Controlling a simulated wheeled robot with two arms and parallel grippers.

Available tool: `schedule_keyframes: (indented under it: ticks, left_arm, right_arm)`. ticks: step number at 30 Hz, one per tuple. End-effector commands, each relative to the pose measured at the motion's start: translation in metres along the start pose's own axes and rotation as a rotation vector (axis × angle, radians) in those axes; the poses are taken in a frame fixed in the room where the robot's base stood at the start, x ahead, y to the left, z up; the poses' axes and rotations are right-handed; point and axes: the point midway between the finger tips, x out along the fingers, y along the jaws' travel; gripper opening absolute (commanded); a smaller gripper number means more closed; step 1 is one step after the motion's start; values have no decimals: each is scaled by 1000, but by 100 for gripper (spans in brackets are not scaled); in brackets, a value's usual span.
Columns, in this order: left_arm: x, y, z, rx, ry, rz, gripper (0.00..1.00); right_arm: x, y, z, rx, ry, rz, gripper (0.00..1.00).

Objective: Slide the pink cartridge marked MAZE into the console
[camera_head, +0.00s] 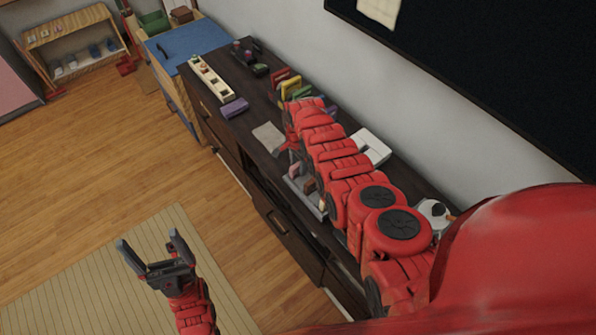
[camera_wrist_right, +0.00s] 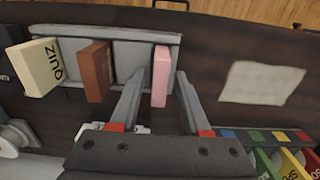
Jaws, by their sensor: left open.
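The pink cartridge (camera_wrist_right: 161,76) stands at the right end of a grey rack (camera_wrist_right: 130,50); it also shows in the head view (camera_head: 294,171). Its marking is not readable from here. My right gripper (camera_wrist_right: 160,84) is open, with one fingertip on each side of the pink cartridge and small gaps visible. A white device (camera_head: 370,147), probably the console, lies on the dark cabinet behind my right arm; its slot is not discernible. My left gripper (camera_head: 152,247) is open and empty over the floor, away from the cabinet.
A brown cartridge (camera_wrist_right: 96,72) and a cream QUIZ cartridge (camera_wrist_right: 34,68) stand in the same rack. A pale sheet (camera_wrist_right: 262,82) lies right of it. Coloured upright items (camera_head: 288,84), a purple box (camera_head: 235,108) and a cream strip (camera_head: 210,78) occupy the cabinet's far part.

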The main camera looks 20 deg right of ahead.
Motion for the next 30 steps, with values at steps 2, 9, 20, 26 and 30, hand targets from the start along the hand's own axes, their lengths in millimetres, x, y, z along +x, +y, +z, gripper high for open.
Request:
schedule_keyframes:
  ticks: [2, 9, 20, 26, 30]
  left_arm:
    - [0, 0, 0, 0, 0, 0, 89]
    - [0, 0, 0, 0, 0, 0, 89]
    - [0, 0, 0, 0, 0, 0, 89]
    - [1, 0, 0, 0, 0, 0, 89]
    - [3, 0, 0, 0, 0, 0, 89]
  right_arm:
    - [0, 0, 0, 0, 0, 0, 30]
    - [0, 0, 0, 0, 0, 0, 0]
    - [-1, 0, 0, 0, 0, -1, 0]
    - [-5, -1, 0, 0, 1, -2, 0]
    - [-13, -2, -1, 0, 2, -2, 0]
